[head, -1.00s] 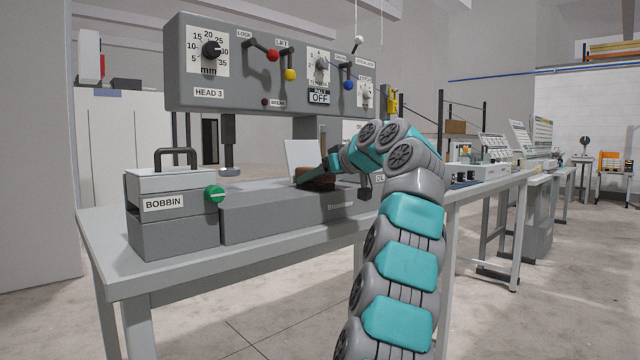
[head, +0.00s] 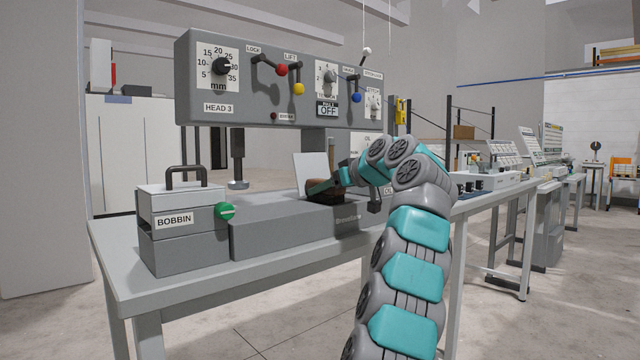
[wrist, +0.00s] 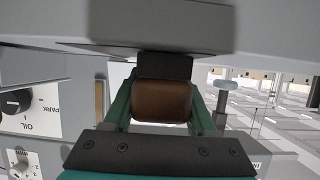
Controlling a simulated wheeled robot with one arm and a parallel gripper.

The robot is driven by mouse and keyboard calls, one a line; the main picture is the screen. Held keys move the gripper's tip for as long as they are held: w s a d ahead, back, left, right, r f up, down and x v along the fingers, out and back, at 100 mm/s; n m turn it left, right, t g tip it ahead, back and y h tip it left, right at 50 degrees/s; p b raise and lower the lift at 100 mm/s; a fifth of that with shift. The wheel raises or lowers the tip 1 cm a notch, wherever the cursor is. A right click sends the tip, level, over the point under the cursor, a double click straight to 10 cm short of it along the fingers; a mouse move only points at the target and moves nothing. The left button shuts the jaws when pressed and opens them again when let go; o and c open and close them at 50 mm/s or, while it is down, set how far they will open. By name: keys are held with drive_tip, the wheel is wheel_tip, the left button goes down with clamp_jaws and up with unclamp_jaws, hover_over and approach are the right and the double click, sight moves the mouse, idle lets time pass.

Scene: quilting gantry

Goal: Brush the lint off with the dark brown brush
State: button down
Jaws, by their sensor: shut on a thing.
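My gripper (wrist: 160,88) is shut on the dark brown brush (wrist: 161,102), with one green finger on each side of its brown back. The brush's dark bristle end (wrist: 165,66) points away from my gripper, toward a grey machine surface (wrist: 170,25). I cannot tell whether the bristles touch it. In the head view, the brush (head: 321,189) is low over the far part of the grey machine bed (head: 285,222), partly hidden by my gripper (head: 341,178). No lint can be made out in either view.
The BOBBIN box (head: 180,240) with a green knob (head: 226,211) stands left on the table (head: 135,278). The HEAD 3 panel (head: 280,80), with knobs and levers, hangs above the bed. A white plate (head: 311,166) stands behind the brush. A presser foot (head: 237,165) hangs left.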

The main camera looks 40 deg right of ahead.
drive_tip(key=shift+w+d+p, duration=0.15)
drive_tip(key=shift+d+p, duration=0.55)
drive_tip(key=shift+w+d+p, duration=0.15)
drive_tip(key=shift+d+p, duration=0.5)
drive_tip(key=shift+p, duration=0.05)
drive_tip(key=shift+d+f+p, duration=0.15)
drive_tip(key=shift+d+p, duration=0.25)
drive_tip(key=shift+d, duration=0.05)
drive_tip(key=shift+w+d+r+p, duration=0.1)
drive_tip(key=shift+d+r+p, duration=0.05)
drive_tip(key=shift+d+p, duration=0.4)
drive_tip(key=shift+w+d+r+p, duration=0.1)
drive_tip(key=shift+d+p, duration=0.25)
drive_tip(key=shift+p, duration=0.3)
drive_tip(key=shift+d+f+p, duration=0.1)
drive_tip(key=shift+d+p, duration=0.5)
drive_tip(key=shift+d, duration=0.1)
drive_tip(key=shift+a, duration=0.2)
